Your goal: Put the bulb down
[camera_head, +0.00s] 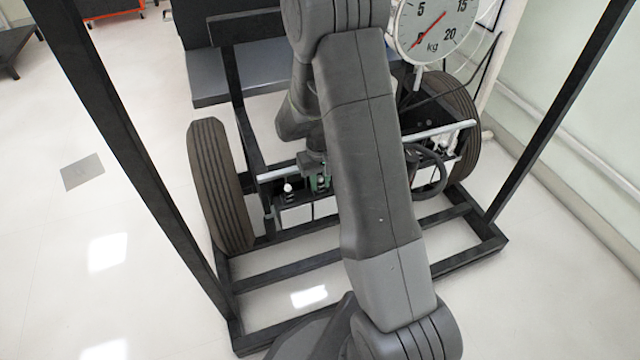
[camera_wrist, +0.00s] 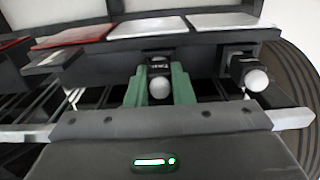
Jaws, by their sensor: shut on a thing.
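In the wrist view, my gripper (camera_wrist: 160,90) has green fingers on both sides of a white round bulb (camera_wrist: 160,88), shut on it. A black block with white lettering (camera_wrist: 159,66) sits right behind this bulb; I cannot tell whether the bulb is seated in it. A second white bulb (camera_wrist: 257,80) stands to the right, at a similar black block (camera_wrist: 242,63). In the head view, my green gripper (camera_head: 320,183) shows low between the wheels, partly hidden by my arm. A white bulb (camera_head: 288,187) is just left of it.
A dark bar (camera_wrist: 100,66) carrying red and white plates (camera_wrist: 230,21) runs behind the bulbs. In the head view, a dark frame with wheels (camera_head: 217,185) surrounds the gripper. A dial scale (camera_head: 437,30) hangs at the upper right. Open floor lies at left.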

